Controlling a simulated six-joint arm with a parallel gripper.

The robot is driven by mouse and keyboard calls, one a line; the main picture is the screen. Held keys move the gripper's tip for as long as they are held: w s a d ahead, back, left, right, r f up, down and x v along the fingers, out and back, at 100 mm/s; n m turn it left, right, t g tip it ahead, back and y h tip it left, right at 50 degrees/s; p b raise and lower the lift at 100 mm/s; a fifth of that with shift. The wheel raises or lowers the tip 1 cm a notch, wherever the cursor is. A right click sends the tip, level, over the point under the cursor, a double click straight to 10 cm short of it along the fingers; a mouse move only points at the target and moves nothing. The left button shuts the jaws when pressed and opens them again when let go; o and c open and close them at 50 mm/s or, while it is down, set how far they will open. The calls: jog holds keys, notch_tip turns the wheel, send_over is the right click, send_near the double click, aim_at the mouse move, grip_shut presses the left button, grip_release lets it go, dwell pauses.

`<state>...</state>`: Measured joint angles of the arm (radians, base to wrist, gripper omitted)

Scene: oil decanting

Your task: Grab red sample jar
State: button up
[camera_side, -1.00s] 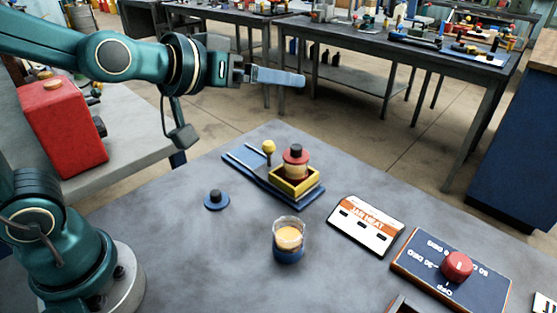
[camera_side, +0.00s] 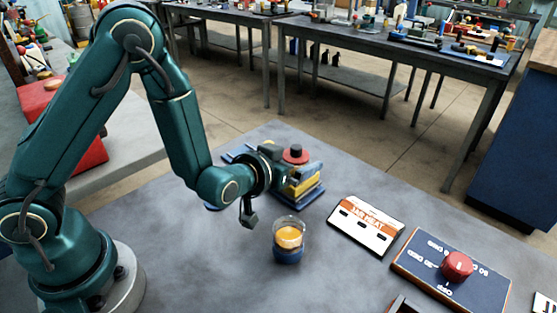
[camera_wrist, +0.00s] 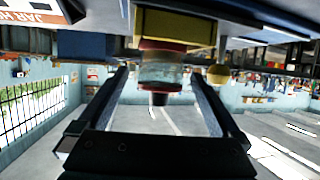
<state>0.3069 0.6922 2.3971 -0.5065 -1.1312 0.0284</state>
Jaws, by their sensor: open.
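The red sample jar (camera_side: 295,155), with a red lid and black knob, stands upright in a yellow holder (camera_side: 302,188) on a blue base (camera_side: 306,200). My gripper (camera_side: 294,166) is low at the holder, its fingers open on either side of the jar. They partly hide the jar's body in the side view. The wrist view is upside down. There the jar (camera_wrist: 161,74) shows between the two spread fingers of my gripper (camera_wrist: 162,72), with a gap at each side and the yellow holder (camera_wrist: 178,27) above it in the picture.
An open glass beaker (camera_side: 288,236) with amber contents stands in front of the gripper. A white and orange panel (camera_side: 366,226) and a dark panel with a red knob (camera_side: 457,266) lie to the right.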

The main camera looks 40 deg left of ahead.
jog(key=shift+x, duration=2.25)
grip_shut()
jog(key=shift+r, duration=0.1)
